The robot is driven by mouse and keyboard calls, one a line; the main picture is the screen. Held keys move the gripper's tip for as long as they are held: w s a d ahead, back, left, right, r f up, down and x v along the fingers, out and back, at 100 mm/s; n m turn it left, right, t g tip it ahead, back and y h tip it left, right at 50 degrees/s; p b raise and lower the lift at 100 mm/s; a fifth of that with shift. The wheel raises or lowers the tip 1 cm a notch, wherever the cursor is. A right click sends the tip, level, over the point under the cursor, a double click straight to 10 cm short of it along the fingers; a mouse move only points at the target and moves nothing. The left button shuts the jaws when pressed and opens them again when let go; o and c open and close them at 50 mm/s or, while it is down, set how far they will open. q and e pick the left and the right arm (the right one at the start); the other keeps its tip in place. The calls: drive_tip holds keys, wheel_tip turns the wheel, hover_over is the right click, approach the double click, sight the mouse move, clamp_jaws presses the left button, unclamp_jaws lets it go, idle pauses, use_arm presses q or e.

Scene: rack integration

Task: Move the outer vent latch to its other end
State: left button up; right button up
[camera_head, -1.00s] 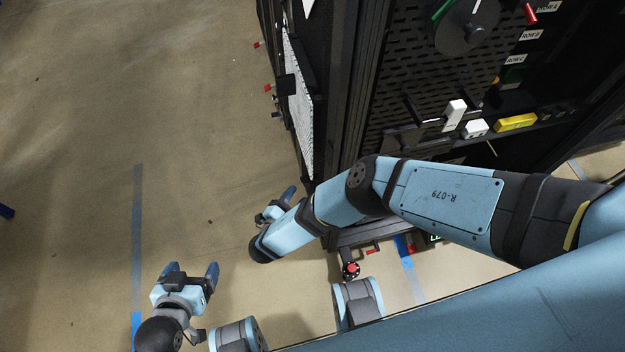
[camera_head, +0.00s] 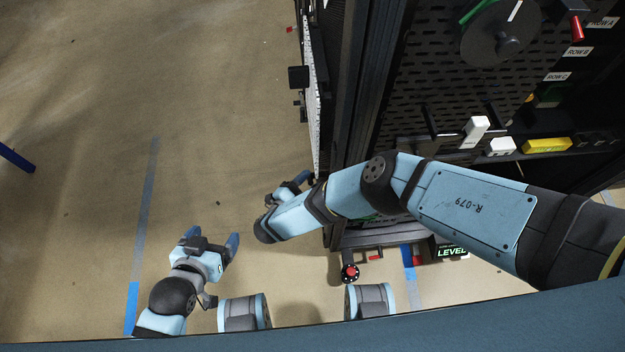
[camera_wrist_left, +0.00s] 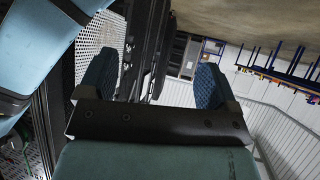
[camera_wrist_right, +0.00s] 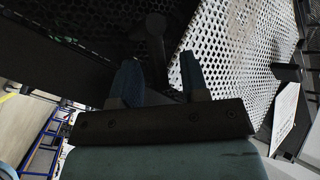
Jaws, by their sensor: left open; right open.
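In the right wrist view a dark post with a rounded end (camera_wrist_right: 152,28) stands just ahead of my right gripper (camera_wrist_right: 160,78), near a white perforated panel (camera_wrist_right: 235,60). Its lower part lies between the open fingers in the picture; I cannot tell if they touch it, or if it is the outer vent latch. In the head view my right gripper (camera_head: 288,188) is beside the rack's left side, partly hidden by its own arm. My left gripper (camera_head: 212,240) is open and empty over the floor, away from the rack. It also shows open in the left wrist view (camera_wrist_left: 155,78).
A black block (camera_head: 298,77) juts from the rack's outer side. The rack front holds a round dial (camera_head: 490,35), a white handle (camera_head: 475,131) and a yellow part (camera_head: 546,145). A red knob (camera_head: 349,272) is low at the rack.

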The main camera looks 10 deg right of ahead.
clamp_jaws()
use_arm(q)
drive_tip(key=f+b, duration=0.1)
drive_tip(key=b, duration=0.2)
drive_tip(key=shift+d, duration=0.15)
use_arm(e)
drive_tip(key=shift+w+a+r+n+g+y, duration=0.1)
drive_tip(key=shift+w+r+n+g+y, duration=0.15)
drive_tip(key=shift+n+g+y, duration=0.15)
use_arm(q)
drive_tip(key=shift+w+r, duration=0.1)
drive_tip(key=shift+r, duration=0.15)
use_arm(e)
drive_tip(key=shift+c, duration=0.7)
unclamp_jaws()
drive_tip(key=shift+o, duration=0.7)
use_arm(q)
drive_tip(key=shift+f, duration=0.3)
